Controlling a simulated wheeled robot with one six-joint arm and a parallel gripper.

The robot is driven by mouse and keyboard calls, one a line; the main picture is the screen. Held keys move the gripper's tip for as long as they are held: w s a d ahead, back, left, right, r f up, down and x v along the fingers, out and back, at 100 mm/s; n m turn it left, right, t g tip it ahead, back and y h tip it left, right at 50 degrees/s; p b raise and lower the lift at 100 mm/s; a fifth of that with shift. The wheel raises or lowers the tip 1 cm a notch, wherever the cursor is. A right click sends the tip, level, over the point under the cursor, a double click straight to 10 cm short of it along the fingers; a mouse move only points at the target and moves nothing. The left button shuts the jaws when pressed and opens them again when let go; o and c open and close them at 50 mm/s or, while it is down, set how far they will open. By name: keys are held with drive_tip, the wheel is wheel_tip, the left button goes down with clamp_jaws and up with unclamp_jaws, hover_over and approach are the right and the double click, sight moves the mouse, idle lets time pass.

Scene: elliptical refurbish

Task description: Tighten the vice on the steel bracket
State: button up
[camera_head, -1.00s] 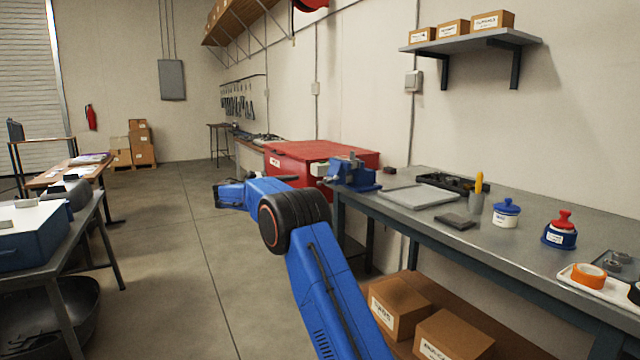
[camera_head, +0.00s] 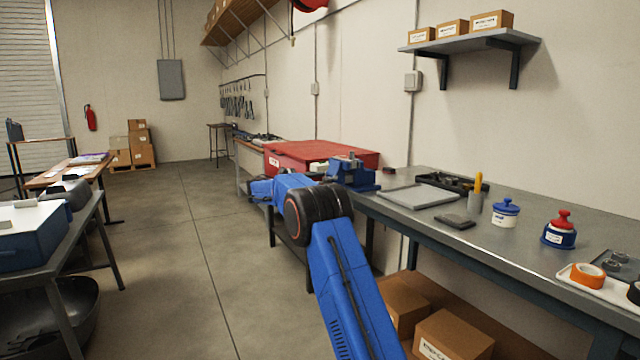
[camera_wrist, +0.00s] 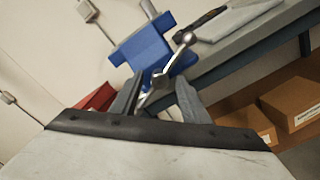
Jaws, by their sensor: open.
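The blue vice (camera_head: 345,166) stands at the far left end of the right-hand workbench, partly behind my arm. In the wrist view the vice (camera_wrist: 143,48) is close ahead, tilted in the picture, with its silver handle bar (camera_wrist: 179,54) and ball end facing me. My gripper (camera_wrist: 157,97) is open. Its two grey fingers point at the vice, and the lower part of the bar shows between them; I cannot tell whether they touch. My gripper cannot be made out in the head view. I cannot clearly make out the steel bracket.
A red chest (camera_head: 315,154) stands behind the vice. The workbench (camera_head: 520,235) holds a grey plate (camera_head: 418,196), a black tray (camera_head: 452,182), pots and tape. Cartons (camera_head: 452,335) sit on its lower shelf. The floor (camera_head: 190,260) to the left is clear.

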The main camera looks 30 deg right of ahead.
clamp_jaws()
drive_tip(key=n, duration=0.4)
drive_tip(key=shift+n, duration=0.3)
drive_tip(key=n, duration=0.5)
drive_tip(key=shift+n, duration=0.3)
drive_tip(key=n, duration=0.4)
drive_tip(key=shift+w+a, duration=0.1)
drive_tip(key=n, duration=0.5)
drive_tip(key=shift+f, duration=0.1)
drive_tip(key=shift+n, duration=0.4)
